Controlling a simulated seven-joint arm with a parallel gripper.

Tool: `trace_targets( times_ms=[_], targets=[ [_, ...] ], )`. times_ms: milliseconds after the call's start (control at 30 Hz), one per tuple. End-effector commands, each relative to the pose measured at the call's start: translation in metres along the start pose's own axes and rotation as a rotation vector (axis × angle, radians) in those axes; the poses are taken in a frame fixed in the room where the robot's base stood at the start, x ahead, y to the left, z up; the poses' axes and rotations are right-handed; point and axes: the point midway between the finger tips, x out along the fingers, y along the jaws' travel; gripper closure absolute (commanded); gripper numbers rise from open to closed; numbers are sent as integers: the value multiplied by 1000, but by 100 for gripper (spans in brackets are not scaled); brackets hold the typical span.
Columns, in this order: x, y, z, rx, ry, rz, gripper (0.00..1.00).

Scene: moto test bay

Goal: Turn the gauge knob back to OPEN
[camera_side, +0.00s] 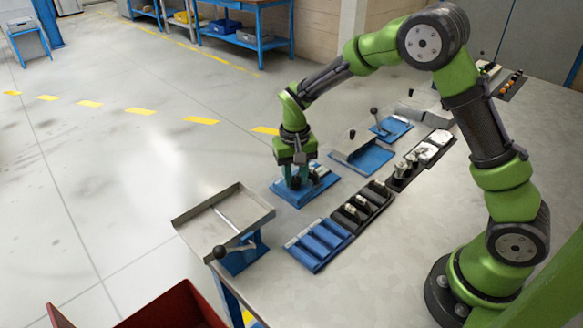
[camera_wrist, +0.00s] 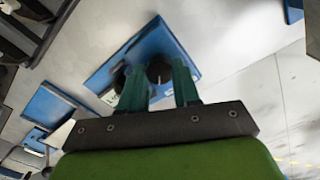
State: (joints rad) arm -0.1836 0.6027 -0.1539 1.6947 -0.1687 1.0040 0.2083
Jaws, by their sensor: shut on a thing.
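The gauge knob (camera_wrist: 159,68) is a dark round knob with a thin pale line on it, on a blue base plate (camera_wrist: 173,42) in the wrist view. My gripper (camera_wrist: 160,84) has its two teal fingers on either side of the knob, shut on it. In the side view my gripper (camera_side: 296,176) points down over the same blue base plate (camera_side: 322,186) near the far edge of the bench. A second dark round part (camera_wrist: 118,78) sits beside the left finger, partly hidden. No OPEN lettering can be read, so I cannot tell the knob's setting.
A metal tray with a black-knobbed lever (camera_side: 225,215) stands at the bench's left end. Blue (camera_side: 320,243) and black (camera_side: 363,207) slotted holders lie in front. More blue-based fixtures (camera_side: 365,157) stand to the right. A red bin (camera_side: 170,310) is at the lower left.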

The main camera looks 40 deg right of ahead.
Motion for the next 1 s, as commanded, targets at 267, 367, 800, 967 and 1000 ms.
trace_targets(
  times_ms=[267, 367, 800, 967, 1000],
  targets=[
    [-2, 0, 0, 5, 1, -2, 99],
    [-2, 0, 0, 4, 1, -2, 59],
    [-3, 0, 0, 2, 1, -1, 43],
    [-23, -1, -1, 1, 4, -3, 43],
    [-31, -1, -1, 2, 5, -4, 43]
  ],
)
